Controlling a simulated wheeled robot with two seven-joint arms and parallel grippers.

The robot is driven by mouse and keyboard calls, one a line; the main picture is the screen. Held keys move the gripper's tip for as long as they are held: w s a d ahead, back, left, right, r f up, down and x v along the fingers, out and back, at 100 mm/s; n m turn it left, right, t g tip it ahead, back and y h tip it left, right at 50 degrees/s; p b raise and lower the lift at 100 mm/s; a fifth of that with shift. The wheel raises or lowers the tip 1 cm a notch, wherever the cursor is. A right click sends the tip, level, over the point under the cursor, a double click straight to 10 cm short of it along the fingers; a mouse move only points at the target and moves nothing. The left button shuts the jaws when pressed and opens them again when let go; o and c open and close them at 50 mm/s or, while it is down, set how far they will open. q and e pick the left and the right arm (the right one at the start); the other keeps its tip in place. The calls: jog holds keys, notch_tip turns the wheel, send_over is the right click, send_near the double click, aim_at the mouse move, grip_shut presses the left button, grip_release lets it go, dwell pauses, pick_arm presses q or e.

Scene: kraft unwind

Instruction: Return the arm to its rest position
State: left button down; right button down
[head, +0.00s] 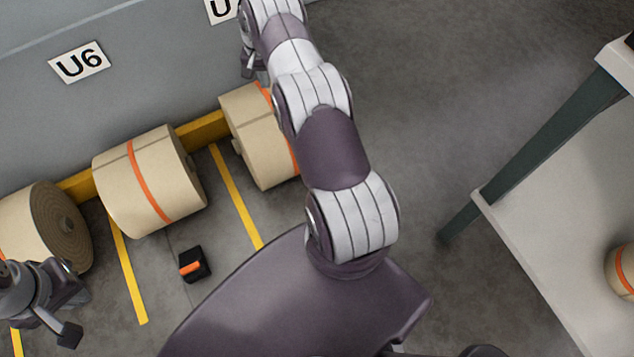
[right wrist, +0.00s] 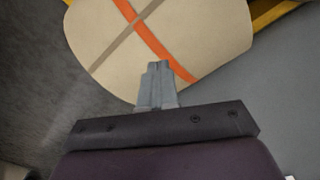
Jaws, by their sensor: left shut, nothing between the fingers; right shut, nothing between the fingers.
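My right arm reaches up across the middle of the head view, over the floor beside the roll bays. Its gripper (head: 250,66) is small there, near the grey wall and above the right-hand kraft roll (head: 258,150). In the right wrist view the right gripper (right wrist: 157,72) is shut and empty. A tan roll (right wrist: 95,45) with a crossing orange band lies beyond its fingertips; I cannot tell whether they touch. My left gripper (head: 68,332) is at the lower left of the head view, shut and empty, near the left roll (head: 35,220).
A small black and orange object (head: 194,264) sits on the floor. A pale table (head: 560,230) with another roll (head: 622,268) stands at right. Floor between is open.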

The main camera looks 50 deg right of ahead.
dwell(0.4)
jog(key=shift+n+g, duration=0.3)
jog(key=shift+n, duration=0.6)
jog(key=s, duration=0.1)
jog(key=s+a+f, duration=0.2)
jog(key=s, duration=0.1)
jog(key=s+a+r+n+t, duration=0.1)
jog(key=s+a+r+n, duration=0.6)
jog(key=s+a+r, duration=1.4)
notch_tip(320, 180, up, 38)
jog(key=n+t+p, duration=0.1)
jog(key=p, duration=3.6)
jog(key=shift+a+f, duration=0.15)
jog(key=shift+a, duration=0.05)
